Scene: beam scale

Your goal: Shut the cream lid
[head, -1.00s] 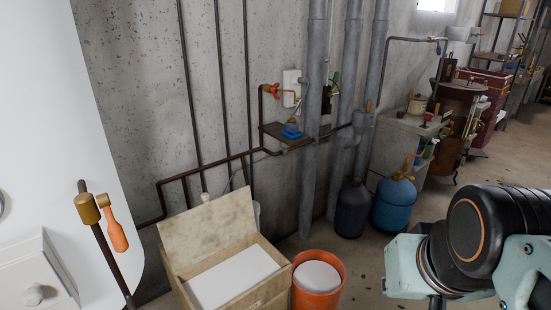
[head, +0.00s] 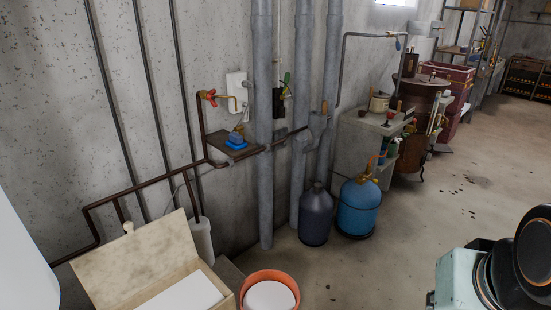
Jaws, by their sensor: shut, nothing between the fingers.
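The cream lid (head: 140,262) stands open at the lower left of the head view, tilted up at the back of its cream box (head: 228,301). The box is cut off by the bottom edge of the picture. A flat white surface (head: 186,294) shows inside it. Part of my arm, mint and black, shows at the lower right, well apart from the lid. My gripper's fingers are out of the picture.
An orange bucket (head: 272,276) with a white top stands just right of the box. A dark bottle (head: 316,217) and a blue gas cylinder (head: 357,210) stand by the wall pipes.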

